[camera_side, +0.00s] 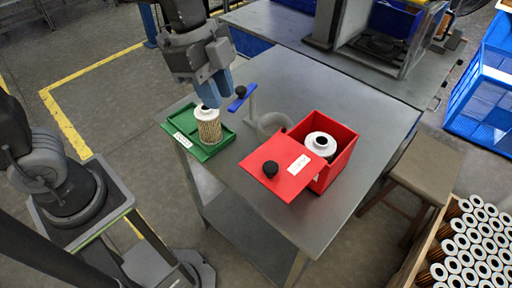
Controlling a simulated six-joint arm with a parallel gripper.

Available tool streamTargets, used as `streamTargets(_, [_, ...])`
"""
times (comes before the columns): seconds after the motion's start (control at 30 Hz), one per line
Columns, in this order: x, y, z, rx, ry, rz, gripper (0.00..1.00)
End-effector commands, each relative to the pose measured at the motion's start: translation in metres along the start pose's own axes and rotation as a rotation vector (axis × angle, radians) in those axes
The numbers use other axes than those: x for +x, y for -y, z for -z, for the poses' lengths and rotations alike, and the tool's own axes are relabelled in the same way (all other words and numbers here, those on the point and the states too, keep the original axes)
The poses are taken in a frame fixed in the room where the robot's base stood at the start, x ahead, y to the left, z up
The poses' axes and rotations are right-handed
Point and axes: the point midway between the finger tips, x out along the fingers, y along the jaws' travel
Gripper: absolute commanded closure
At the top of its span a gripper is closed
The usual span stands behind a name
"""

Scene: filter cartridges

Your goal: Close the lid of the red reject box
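The red reject box (341,161) stands on the grey table, open at the top, with a white-topped filter cartridge (321,143) inside. Its red lid (293,185), with a black knob (270,169) and a white label, lies off the opening, to the left of the box. I cannot tell whether it is hinged to the box. My gripper (212,97) points down with blue fingers over the green tray, left of and away from the lid. Its fingertips are close to the top of another cartridge (208,127) standing on the tray. Whether they touch it or are open is unclear.
The green tray (183,141) is at the table's left edge. A blue bar (242,97) with a black knob stands on a post behind it. A clear round container (272,124) is between tray and box. A stool (424,168) and a crate of several cartridges are at right.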

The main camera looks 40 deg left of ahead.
Motion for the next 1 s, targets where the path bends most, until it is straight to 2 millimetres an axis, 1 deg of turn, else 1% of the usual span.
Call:
streamTargets(0.03, [0.003, 0.001, 0.004, 0.033, -0.002, -0.015, 0.8])
streamTargets(0.17, [0.01, 0.001, 0.007, 0.068, -0.005, -0.026, 0.93])
streamTargets(0.23, [0.017, 0.001, 0.006, 0.068, -0.004, -0.028, 1.0])
streamTargets(0.37, [0.039, 0.0, 0.006, 0.066, -0.003, -0.03, 1.0])
streamTargets(0.7, [0.108, -0.002, 0.006, 0.064, -0.002, -0.028, 1.0])
streamTargets(0.8, [0.114, -0.003, 0.023, 0.069, -0.005, -0.024, 1.0])
streamTargets(0.9, [0.118, -0.003, 0.033, 0.067, -0.005, -0.022, 1.0])
streamTargets(1.0, [0.121, -0.003, 0.039, 0.066, -0.005, -0.022, 1.0])
